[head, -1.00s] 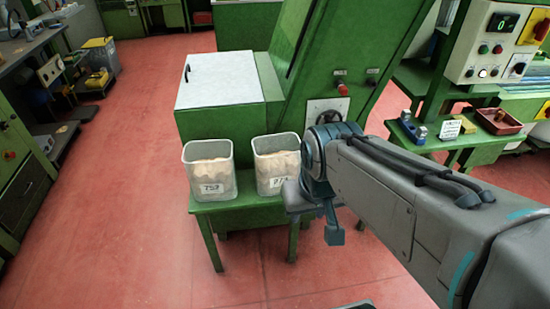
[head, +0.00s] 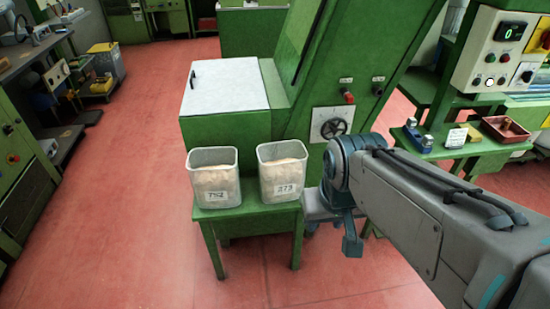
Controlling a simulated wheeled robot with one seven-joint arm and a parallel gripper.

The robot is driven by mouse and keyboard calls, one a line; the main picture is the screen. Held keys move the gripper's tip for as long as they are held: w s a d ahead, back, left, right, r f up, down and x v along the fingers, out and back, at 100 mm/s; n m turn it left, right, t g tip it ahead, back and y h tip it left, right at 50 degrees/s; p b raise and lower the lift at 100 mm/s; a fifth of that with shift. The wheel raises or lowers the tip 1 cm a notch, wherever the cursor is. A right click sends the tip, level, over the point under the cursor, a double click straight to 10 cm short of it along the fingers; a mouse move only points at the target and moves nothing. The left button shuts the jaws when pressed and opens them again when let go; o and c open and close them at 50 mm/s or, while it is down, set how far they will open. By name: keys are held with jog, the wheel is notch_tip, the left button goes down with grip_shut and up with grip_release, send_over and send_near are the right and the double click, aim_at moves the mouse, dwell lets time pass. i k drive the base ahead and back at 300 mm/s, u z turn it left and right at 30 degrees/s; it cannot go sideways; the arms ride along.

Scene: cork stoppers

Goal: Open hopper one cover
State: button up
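A green machine has a box-shaped hopper (head: 222,127) on its left side. Its white-grey cover (head: 225,86) lies flat and shut on top, with a small dark handle (head: 193,80) at its left edge. My gripper (head: 352,244) hangs at the end of my arm, to the right of and lower than the hopper, in front of the machine. It is apart from the cover. Its fingers are small and partly hidden by the wrist, so I cannot tell whether they are open. No number marking the hopper is readable.
Two clear bins of pale stoppers, the left bin (head: 214,178) and the right bin (head: 283,172), stand on a green stand (head: 250,222) before the hopper. Open red floor (head: 130,210) lies to the left.

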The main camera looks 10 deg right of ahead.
aim_at(233, 85)
jog(key=u, duration=0.45)
jog(key=i, duration=0.45)
jog(key=u, duration=0.5)
jog(key=i, duration=1.15)
jog(key=z, duration=0.55)
